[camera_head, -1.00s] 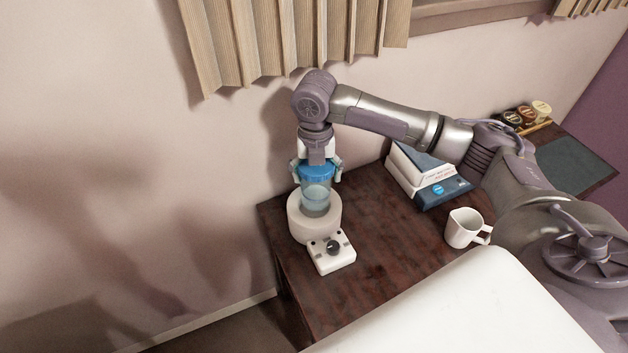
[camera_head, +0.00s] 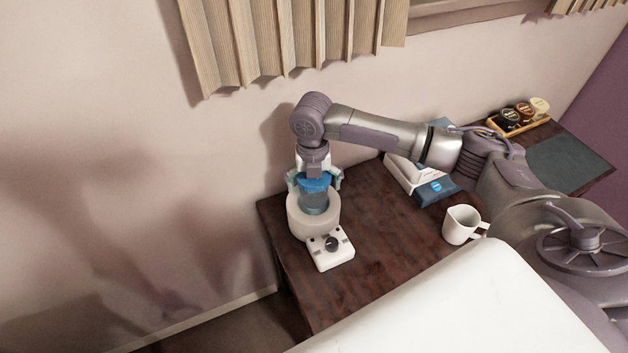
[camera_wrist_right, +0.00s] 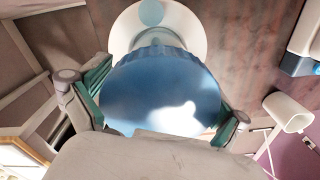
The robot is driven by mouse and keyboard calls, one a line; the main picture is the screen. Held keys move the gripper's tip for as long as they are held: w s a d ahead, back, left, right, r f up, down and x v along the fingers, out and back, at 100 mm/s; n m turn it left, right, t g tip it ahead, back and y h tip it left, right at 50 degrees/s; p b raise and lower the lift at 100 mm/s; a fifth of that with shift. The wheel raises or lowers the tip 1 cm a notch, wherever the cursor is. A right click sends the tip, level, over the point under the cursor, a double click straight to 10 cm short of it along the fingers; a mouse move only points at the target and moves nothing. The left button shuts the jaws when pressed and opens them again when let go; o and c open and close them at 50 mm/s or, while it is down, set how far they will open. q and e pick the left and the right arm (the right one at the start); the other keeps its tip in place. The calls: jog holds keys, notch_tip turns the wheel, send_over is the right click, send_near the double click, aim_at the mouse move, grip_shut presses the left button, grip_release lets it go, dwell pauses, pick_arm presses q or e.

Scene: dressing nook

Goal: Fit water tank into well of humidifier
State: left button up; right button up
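The water tank, a clear bluish cylinder with a blue cap (camera_head: 314,186), stands upright in the round well of the white humidifier (camera_head: 301,218). Its lower part is hidden by the well's wall. My right gripper (camera_head: 315,183) is above it, with its fingers spread on either side of the cap. The fingers look slightly apart from the cap in the head view. In the right wrist view the blue cap (camera_wrist_right: 160,95) fills the middle between the teal finger pads. The humidifier's white control box with a dark knob (camera_head: 332,246) faces front. My left gripper is not in view.
On the dark wooden table (camera_head: 375,245), a white mug (camera_head: 461,225) stands to the right, and books (camera_head: 436,188) lie behind under my right arm. A wall is close behind the humidifier.

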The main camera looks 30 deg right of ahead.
jog(key=shift+r, duration=0.1)
notch_tip(320, 180, up, 12)
jog(key=shift+a+r+b, duration=0.1)
jog(key=shift+r+b, duration=0.05)
jog(key=shift+b, duration=0.9)
